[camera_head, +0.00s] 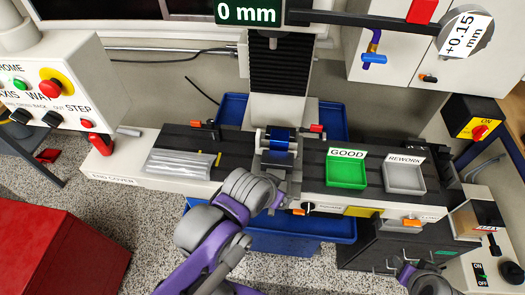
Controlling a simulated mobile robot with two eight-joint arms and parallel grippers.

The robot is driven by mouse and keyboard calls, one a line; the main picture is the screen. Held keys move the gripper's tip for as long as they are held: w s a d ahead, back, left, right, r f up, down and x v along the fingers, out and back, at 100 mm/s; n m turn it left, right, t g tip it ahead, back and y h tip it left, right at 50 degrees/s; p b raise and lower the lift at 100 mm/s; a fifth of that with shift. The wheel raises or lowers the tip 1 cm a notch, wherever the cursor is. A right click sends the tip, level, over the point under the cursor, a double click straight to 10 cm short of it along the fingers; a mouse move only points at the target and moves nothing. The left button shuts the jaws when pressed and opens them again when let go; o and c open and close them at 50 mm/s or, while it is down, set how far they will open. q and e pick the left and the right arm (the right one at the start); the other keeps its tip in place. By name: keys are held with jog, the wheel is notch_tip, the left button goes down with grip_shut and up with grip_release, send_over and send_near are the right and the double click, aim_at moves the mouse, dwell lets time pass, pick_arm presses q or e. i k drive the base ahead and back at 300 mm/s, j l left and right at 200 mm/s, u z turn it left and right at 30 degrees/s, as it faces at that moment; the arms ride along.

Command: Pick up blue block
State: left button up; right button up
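A small blue block (280,139) sits between grey metal parts in the fixture at the middle of the workbench, below the dark column. My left arm comes up from the bottom of the picture, and its gripper (283,172) is at the near side of the fixture, just below the block. Its fingers are small and partly merged with the grey fixture, so I cannot tell whether they are open or touch the block.
A green GOOD tray (347,186) and a grey REWORK tray (404,191) are to the right. Clear bars (182,164) lie on the left bench. A control box (48,88) stands at left, a red cabinet (60,250) below. A gauge arm (370,22) hangs above.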

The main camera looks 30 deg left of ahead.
aim_at(279, 139)
jog(key=i+j+u, duration=0.2)
jog(key=u, duration=0.25)
jog(key=i+j+u, duration=0.2)
jog(key=u, duration=0.25)
